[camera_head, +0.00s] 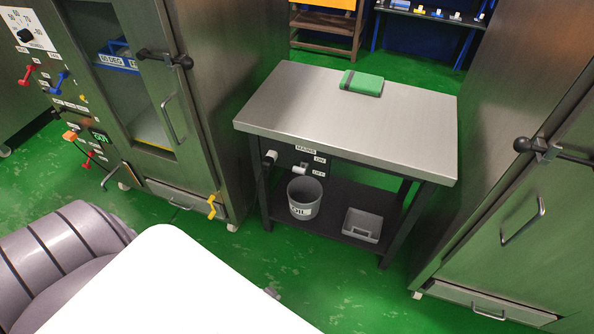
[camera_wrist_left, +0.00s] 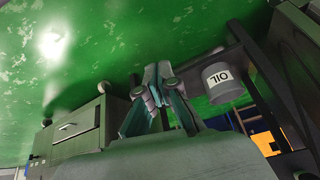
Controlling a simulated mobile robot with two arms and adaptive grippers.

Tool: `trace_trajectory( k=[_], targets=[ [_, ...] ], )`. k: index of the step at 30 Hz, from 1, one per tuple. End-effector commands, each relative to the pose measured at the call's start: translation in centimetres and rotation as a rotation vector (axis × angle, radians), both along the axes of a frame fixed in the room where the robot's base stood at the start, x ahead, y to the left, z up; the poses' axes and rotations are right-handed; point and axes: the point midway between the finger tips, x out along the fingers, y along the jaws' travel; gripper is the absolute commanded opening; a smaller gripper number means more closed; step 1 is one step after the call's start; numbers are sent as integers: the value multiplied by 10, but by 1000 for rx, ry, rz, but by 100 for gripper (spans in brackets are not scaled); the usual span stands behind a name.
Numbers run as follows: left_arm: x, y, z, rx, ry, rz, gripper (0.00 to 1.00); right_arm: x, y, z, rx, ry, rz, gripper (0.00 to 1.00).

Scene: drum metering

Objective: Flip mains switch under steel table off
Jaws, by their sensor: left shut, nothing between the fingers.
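The steel table (camera_head: 410,115) stands in the middle of the head view. Under its top is a dark panel with the labels MAINS, ON and OFF. A pale switch handle (camera_head: 299,169) sticks out beside the ON and OFF labels; I cannot tell its exact setting. My left arm comes in from the lower left and hides most of its gripper there. In the left wrist view, my left gripper (camera_wrist_left: 158,72) is shut and empty, low over the green floor, with the oil bucket to its right. The switch is not clear in that view. My right gripper is not in view.
The grey oil bucket (camera_head: 304,197) and a grey tray (camera_head: 362,226) stand on the table's lower shelf. A green item (camera_head: 362,83) lies on the tabletop. Steel cabinets flank the table at left (camera_head: 215,90) and right (camera_head: 530,190). The floor in front is clear.

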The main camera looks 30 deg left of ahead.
Motion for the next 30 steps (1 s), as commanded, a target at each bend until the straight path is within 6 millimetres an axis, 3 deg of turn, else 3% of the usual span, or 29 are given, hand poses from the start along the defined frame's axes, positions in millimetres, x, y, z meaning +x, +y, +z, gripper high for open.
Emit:
trace_trajectory(
  k=[1, 3, 6, 9, 13, 15, 18, 30],
  targets=[
    [53, 12, 32, 0, -119, 40, 0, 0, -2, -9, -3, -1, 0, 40],
    [107, 31, 85, 3, -260, 90, 0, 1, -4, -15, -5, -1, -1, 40],
    [163, 56, 165, 9, -446, 151, 0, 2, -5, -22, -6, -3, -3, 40],
    [194, 76, 237, 17, -595, 194, 0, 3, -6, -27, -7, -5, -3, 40],
    [209, 92, 300, 24, -720, 228, 0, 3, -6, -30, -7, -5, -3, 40],
    [212, 95, 318, 26, -754, 237, 0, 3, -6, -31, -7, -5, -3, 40],
    [213, 98, 329, 27, -773, 243, 0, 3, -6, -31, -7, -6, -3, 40],
    [220, 99, 327, 28, -775, 241, 0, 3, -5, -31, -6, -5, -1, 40]
  ],
)
